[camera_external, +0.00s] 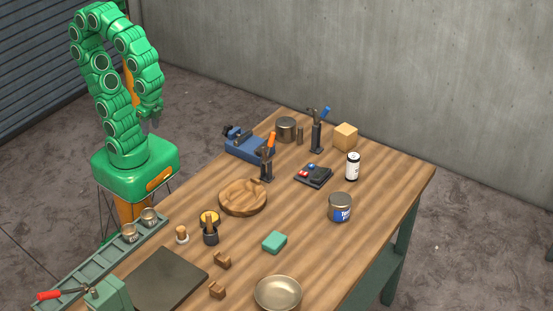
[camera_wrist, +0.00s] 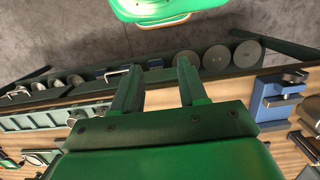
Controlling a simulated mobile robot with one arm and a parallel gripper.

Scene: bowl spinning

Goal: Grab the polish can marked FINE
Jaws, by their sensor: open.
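Two small metal cans stand in the long grey-green tray (camera_external: 84,268) at the table's left edge. One is the nearer can (camera_external: 130,233) and the other is the farther can (camera_external: 149,217). Both have pale labels whose writing is too small to read, so I cannot tell which is marked FINE. My gripper (camera_external: 153,124) hangs high near my base, well behind and above these cans. In the wrist view my gripper (camera_wrist: 157,84) shows its two fingers apart with nothing between them.
A blue vise (camera_external: 245,145), a wooden bowl (camera_external: 243,197), a blue-labelled tin (camera_external: 340,208) and a white-labelled canister (camera_external: 352,167) stand on the table. A yellow-topped dark pot (camera_external: 210,228) and a small knobbed peg (camera_external: 182,234) stand near the tray.

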